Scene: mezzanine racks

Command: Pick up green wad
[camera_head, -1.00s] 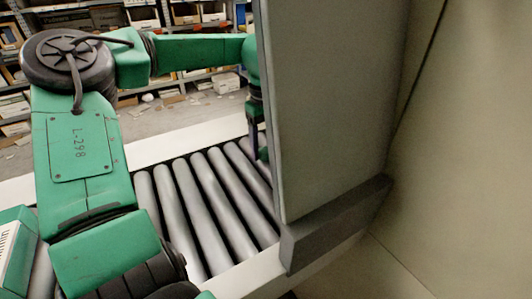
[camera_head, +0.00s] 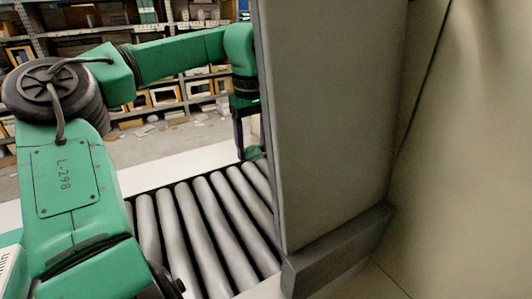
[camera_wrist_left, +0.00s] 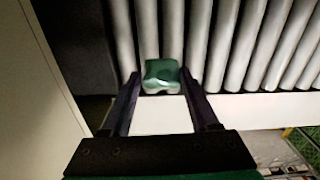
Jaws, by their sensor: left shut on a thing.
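The green wad (camera_wrist_left: 161,73) is a small crumpled green piece between the fingertips of my left gripper (camera_wrist_left: 160,78) in the left wrist view. The fingers are shut on it from both sides. In the head view the left gripper (camera_head: 243,152) hangs down at the far side of the rollers, and a bit of the green wad (camera_head: 254,153) shows at its tip. The upright grey panel hides part of that gripper. My right gripper is not in view.
A roller conveyor (camera_head: 205,222) with pale side rails runs below the gripper. A tall grey panel (camera_head: 335,110) stands close on the right and blocks the view there. Shelves with boxes (camera_head: 165,95) stand at the back, with litter on the floor.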

